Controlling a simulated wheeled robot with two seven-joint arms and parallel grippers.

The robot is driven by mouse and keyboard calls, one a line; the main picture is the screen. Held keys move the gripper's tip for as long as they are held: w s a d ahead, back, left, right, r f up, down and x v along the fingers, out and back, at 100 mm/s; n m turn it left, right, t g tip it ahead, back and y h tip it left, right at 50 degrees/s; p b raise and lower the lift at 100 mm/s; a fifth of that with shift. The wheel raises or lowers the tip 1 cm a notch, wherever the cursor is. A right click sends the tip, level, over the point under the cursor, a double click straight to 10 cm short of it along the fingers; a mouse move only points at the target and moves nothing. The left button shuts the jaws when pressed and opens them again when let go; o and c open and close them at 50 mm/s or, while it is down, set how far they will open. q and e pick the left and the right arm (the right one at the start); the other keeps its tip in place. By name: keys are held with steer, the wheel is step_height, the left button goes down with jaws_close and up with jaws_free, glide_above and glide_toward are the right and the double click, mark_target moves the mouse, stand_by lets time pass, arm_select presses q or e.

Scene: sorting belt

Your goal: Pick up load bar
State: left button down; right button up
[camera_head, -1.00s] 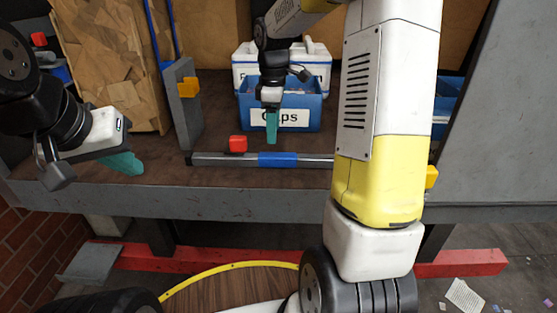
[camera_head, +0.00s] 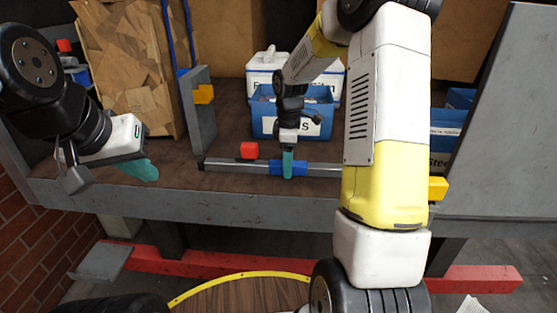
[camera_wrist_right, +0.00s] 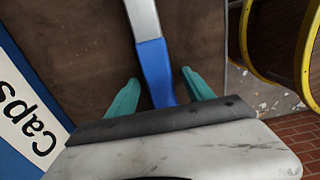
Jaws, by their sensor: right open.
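The load bar (camera_head: 238,164) is a grey metal bar with a blue middle sleeve (camera_head: 274,168), lying across the front of the brown belt surface. My right gripper (camera_head: 288,172) is at the blue sleeve, pointing down. In the right wrist view, the bar (camera_wrist_right: 143,20) runs between the two spread teal fingers (camera_wrist_right: 158,92), with the blue part (camera_wrist_right: 155,66) between them and a gap on each side. My left gripper (camera_head: 145,172) is at the left, away from the bar; its teal finger shows, but its opening does not. My right arm hides the bar's right end.
A red block (camera_head: 249,150) sits just behind the bar. A blue Caps bin (camera_head: 325,118) stands behind my right gripper, with a white box (camera_head: 262,68) behind it. A grey post with a yellow piece (camera_head: 203,94) stands left. A yellow block (camera_head: 437,188) is at right.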

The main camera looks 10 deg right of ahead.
jaws_close()
steer(key=shift+w+r, duration=0.1)
steer(key=shift+r, duration=0.05)
stand_by(1.1)
